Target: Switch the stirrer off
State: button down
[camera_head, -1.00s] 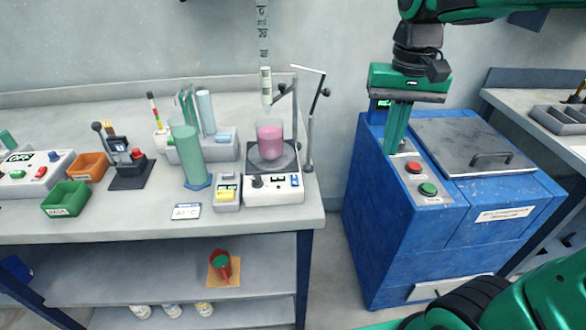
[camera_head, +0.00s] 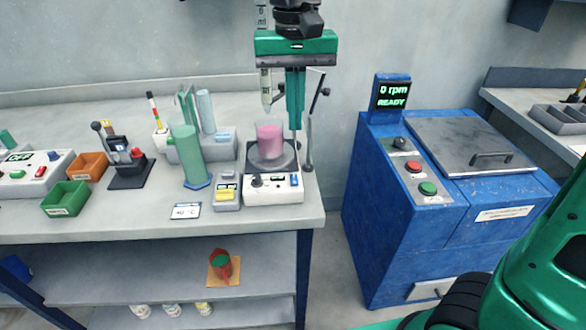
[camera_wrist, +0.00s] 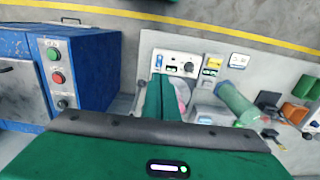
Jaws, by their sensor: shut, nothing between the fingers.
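The stirrer (camera_head: 262,195) is a white box at the right front of the bench, with a dark knob (camera_head: 257,182), a small display and a blue switch (camera_head: 294,181) on its front panel. A beaker of pink liquid (camera_head: 270,142) stands on its dark plate. In the wrist view, the stirrer's panel (camera_wrist: 172,72) shows just beyond the fingertips, and the beaker is partly hidden by the fingers. My gripper (camera_head: 296,127) is shut and empty, pointing down above the right rear of the stirrer, beside the beaker. It also shows in the wrist view (camera_wrist: 161,84).
A stand with rods (camera_head: 309,150) rises close behind and right of my gripper. A green cylinder (camera_head: 187,155) and a small yellow-topped device (camera_head: 227,193) stand left of the stirrer. The blue machine (camera_head: 390,230), reading 0 rpm READY, is to the right across a gap.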

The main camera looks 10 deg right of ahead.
aim_at(294, 181)
notch_tip(294, 181, down, 14)
dwell(0.6)
